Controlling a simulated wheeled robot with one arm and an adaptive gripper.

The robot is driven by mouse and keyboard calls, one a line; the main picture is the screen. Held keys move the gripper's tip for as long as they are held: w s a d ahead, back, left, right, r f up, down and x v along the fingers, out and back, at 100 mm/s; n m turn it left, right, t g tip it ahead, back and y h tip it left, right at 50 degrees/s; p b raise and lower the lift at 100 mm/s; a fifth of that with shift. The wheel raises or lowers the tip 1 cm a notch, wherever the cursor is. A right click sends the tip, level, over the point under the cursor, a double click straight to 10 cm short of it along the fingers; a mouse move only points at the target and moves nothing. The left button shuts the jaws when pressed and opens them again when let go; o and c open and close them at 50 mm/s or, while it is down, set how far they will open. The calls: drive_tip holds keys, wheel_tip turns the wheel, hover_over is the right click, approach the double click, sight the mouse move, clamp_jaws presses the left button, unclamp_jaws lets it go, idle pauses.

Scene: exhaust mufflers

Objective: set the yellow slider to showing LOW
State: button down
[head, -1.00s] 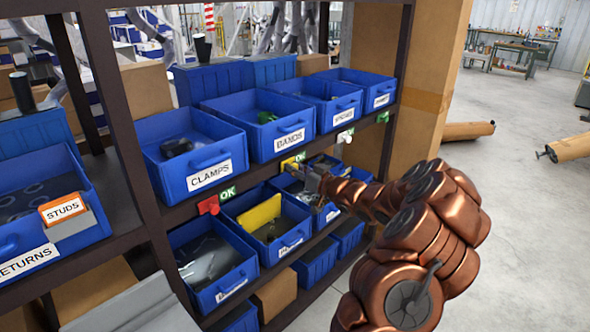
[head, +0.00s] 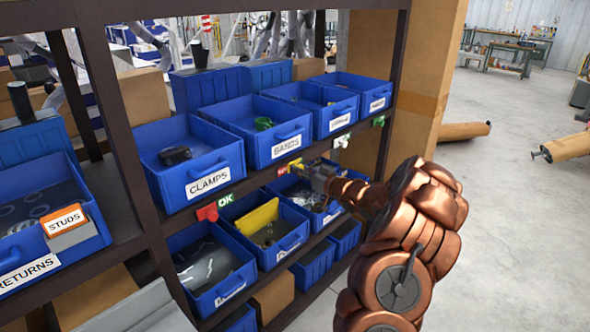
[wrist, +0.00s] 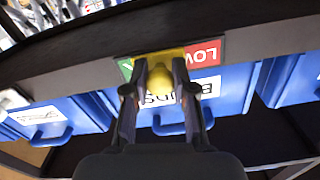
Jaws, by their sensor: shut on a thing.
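The yellow slider (head: 295,165) sits on the shelf edge below the BANDS bin. In the wrist view its yellow knob (wrist: 161,77) is between the fingers of my gripper (wrist: 160,88), which is shut on it. A red LOW label (wrist: 204,52) shows upside down on one side of the slider in the wrist view. A thin strip of green (wrist: 125,66) shows on the other side. In the head view a red patch (head: 282,171) is to the left of the slider, and my gripper (head: 304,168) reaches it from the right.
A red slider (head: 207,212) with a green OK label is on the shelf edge to the left. A white slider (head: 341,141) and a green one (head: 378,121) are to the right. Blue bins stand above and below, including the BANDS bin (head: 285,148). Open floor lies right.

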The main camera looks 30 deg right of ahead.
drive_tip(key=shift+w+d+p, duration=0.25)
drive_tip(key=shift+d+p, duration=0.3)
drive_tip(key=shift+d, duration=0.7)
drive_tip(key=c, duration=0.9)
unclamp_jaws()
drive_tip(key=shift+d, duration=0.1)
drive_tip(key=shift+v, duration=6)
drive_tip(key=shift+w+r, duration=0.1)
